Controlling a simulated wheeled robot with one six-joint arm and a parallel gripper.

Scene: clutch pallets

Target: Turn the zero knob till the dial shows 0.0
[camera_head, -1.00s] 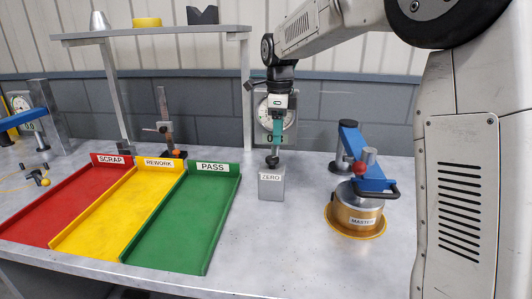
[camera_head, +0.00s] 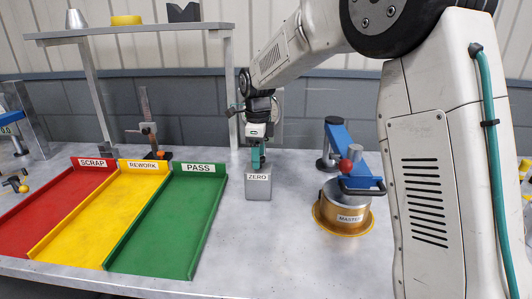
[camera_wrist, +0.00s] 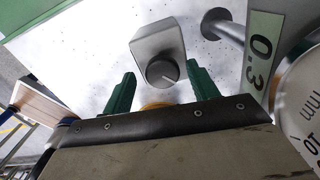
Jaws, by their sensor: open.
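The zero knob (camera_wrist: 162,72) is a round dark grey knob with a pale index line, on top of a grey block (camera_head: 258,190) labelled ZERO. My gripper (camera_head: 258,166) is open, pointing down right over the block, and hides the knob in the head view. In the wrist view its green fingers (camera_wrist: 161,70) lie on either side of the knob with gaps; I see no contact. The digital readout (camera_wrist: 262,52) beside the dial reads 0.3.
A brass MASTER piece (camera_head: 345,213) sits under a blue-armed fixture (camera_head: 340,150) right of the block. Red (camera_head: 38,215), yellow (camera_head: 92,215) and green (camera_head: 165,232) trays lie to the left. A shelf (camera_head: 130,32) stands behind. The bench in front of the block is clear.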

